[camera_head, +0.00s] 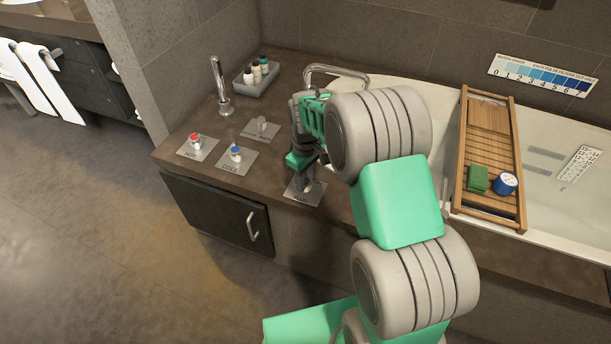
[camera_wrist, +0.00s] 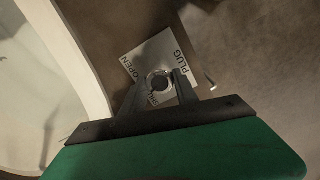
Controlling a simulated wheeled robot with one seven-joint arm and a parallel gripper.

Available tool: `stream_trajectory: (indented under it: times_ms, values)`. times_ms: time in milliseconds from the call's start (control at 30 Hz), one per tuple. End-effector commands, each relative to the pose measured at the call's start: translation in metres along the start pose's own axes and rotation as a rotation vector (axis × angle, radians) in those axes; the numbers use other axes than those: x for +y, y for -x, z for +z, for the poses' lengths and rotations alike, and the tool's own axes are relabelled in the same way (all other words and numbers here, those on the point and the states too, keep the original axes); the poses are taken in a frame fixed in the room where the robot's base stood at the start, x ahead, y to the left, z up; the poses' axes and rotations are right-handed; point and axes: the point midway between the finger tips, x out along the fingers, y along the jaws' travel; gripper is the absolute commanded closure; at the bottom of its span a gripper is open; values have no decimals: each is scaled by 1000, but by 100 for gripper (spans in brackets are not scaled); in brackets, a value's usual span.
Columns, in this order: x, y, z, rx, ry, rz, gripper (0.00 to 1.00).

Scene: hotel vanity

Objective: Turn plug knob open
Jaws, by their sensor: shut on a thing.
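The plug knob's plate (camera_wrist: 146,52) is a pale metal square marked PLUG and OPEN, with more lettering partly hidden by my gripper. The round knob (camera_wrist: 160,84) shows in the wrist view between my gripper's fingers (camera_wrist: 158,92). My gripper is shut on it from above. In the head view the plate (camera_head: 314,194) lies on the brown ledge beside the tub. There my gripper (camera_head: 306,182) points down onto it, and its fingers and my arm hide most of the knob. I cannot tell the knob's exact turn angle.
The hot knob (camera_head: 196,139), the cold knob (camera_head: 236,152) and a third knob (camera_head: 262,124) stand on the ledge to the left. A metal spout (camera_head: 219,84) and a bottle tray (camera_head: 257,77) are behind. The tub (camera_head: 437,110) with a wooden caddy (camera_head: 476,130) is right.

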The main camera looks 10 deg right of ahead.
Motion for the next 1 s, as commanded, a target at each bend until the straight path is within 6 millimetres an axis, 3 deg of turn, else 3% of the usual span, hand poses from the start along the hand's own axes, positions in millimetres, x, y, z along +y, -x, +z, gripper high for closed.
stream_trajectory:
  times_ms: [1000]
  values:
    - [0, 1, 0, -1, -886, 0, 100]
